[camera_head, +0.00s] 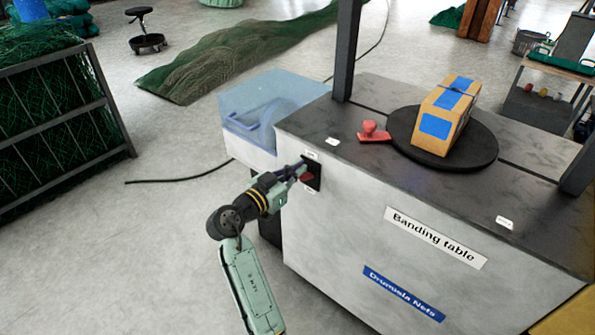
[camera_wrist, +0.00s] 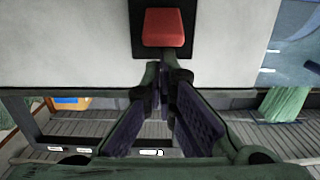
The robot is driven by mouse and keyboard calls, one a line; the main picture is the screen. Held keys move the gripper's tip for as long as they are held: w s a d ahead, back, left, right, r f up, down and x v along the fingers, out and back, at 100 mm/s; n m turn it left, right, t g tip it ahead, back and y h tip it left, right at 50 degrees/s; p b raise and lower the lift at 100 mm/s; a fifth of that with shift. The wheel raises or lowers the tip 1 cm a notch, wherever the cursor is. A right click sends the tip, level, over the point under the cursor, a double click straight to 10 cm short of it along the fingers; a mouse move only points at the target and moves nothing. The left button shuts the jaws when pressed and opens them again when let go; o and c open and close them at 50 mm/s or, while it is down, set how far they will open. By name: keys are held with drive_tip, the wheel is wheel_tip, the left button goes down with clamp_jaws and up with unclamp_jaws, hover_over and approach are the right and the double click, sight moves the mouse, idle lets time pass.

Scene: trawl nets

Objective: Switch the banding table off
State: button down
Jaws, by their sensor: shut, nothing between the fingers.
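The banding table (camera_head: 360,230) is a white cabinet with a dark top and a "Banding table" label on its front. A red rocker switch (camera_head: 307,177) on a black plate sits at the upper left of that front; it also shows at the top middle of the wrist view (camera_wrist: 164,27). My gripper (camera_head: 300,170) is at the switch plate, its fingers shut with nothing between them. In the wrist view the fingertips (camera_wrist: 168,68) are just below the red switch. I cannot tell whether they touch it. The fingers partly cover the switch in the head view.
On the tabletop, a taped cardboard box (camera_head: 445,115) lies on a black turntable (camera_head: 410,150), with a red knobbed piece (camera_head: 372,132) beside it. A blue translucent bin (camera_head: 265,110) adjoins the left side. A dark post (camera_head: 346,50) rises behind.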

drive_tip(key=shift+f+b, duration=0.25)
drive_tip(key=shift+b, duration=0.55)
